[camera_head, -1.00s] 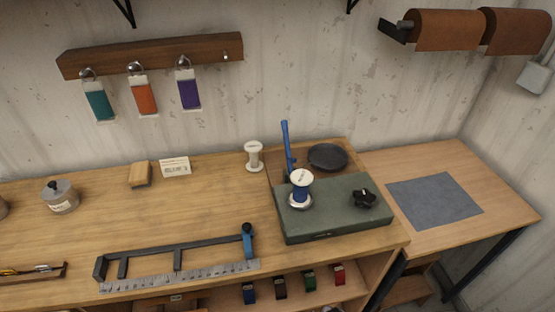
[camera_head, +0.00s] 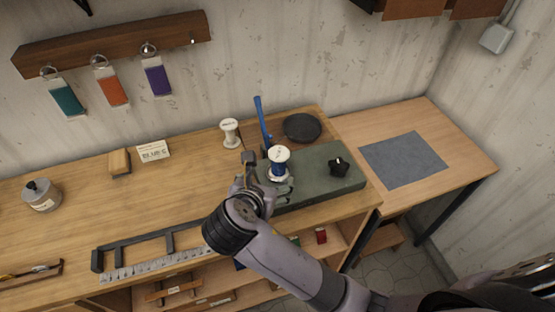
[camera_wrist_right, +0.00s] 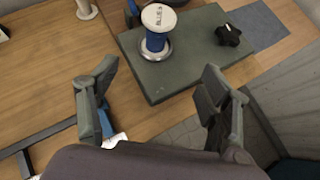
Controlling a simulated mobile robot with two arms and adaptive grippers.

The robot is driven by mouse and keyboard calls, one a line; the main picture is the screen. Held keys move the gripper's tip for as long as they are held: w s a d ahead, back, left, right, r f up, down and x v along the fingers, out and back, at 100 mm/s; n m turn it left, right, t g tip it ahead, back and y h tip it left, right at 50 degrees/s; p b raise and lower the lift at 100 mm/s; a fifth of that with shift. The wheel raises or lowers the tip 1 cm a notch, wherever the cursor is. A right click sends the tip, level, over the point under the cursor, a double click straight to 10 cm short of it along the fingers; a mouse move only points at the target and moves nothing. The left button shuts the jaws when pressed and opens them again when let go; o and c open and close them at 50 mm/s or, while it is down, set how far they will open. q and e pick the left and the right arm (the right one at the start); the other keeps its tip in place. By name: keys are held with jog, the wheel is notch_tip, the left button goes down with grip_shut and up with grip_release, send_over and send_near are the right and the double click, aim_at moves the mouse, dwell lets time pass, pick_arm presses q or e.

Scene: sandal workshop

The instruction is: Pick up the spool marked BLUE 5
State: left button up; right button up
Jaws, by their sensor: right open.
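A white-flanged spool wound with blue thread (camera_head: 279,168) stands upright on a round metal plate on the green scale (camera_head: 325,182). The spool also shows in the right wrist view (camera_wrist_right: 156,41). Its top carries dark lettering that looks like BLUE and a figure, too small to read surely. My right gripper (camera_head: 267,174) is open and empty, close to the spool on its near left side. In the right wrist view the two fingers (camera_wrist_right: 160,72) are wide apart, with the spool beyond their tips, not between them. My left gripper is not in view.
A pale spool (camera_head: 230,132) stands left of the scale. A blue upright lever (camera_head: 262,121) and a dark round dish (camera_head: 302,127) are behind it. A black knob (camera_head: 339,167) sits on its right. A dark frame with a ruler (camera_head: 150,262) lies at the front left.

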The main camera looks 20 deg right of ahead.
aim_at(277, 161)
jog(key=shift+n+h, duration=0.3)
jog(key=shift+n, duration=0.2)
jog(key=x, duration=0.3)
jog(key=p+x, duration=0.1)
jog(key=x, duration=0.3)
jog(key=w+r+p+x, duration=0.1)
jog(key=x, duration=0.3)
jog(key=shift+w+r, duration=0.1)
jog(key=shift+w+d+f+p, duration=0.25)
jog(key=shift+w+p, duration=0.2)
jog(key=shift+p, duration=0.15)
jog(key=p+x, duration=0.1)
jog(key=x, duration=0.2)
jog(key=shift+w+a+f, duration=0.1)
jog(key=shift+w+f, duration=0.1)
jog(key=shift+w, duration=0.05)
jog(key=shift+w+f, duration=0.3)
jog(key=shift+c, duration=0.6)
jog(key=c, duration=1.2)
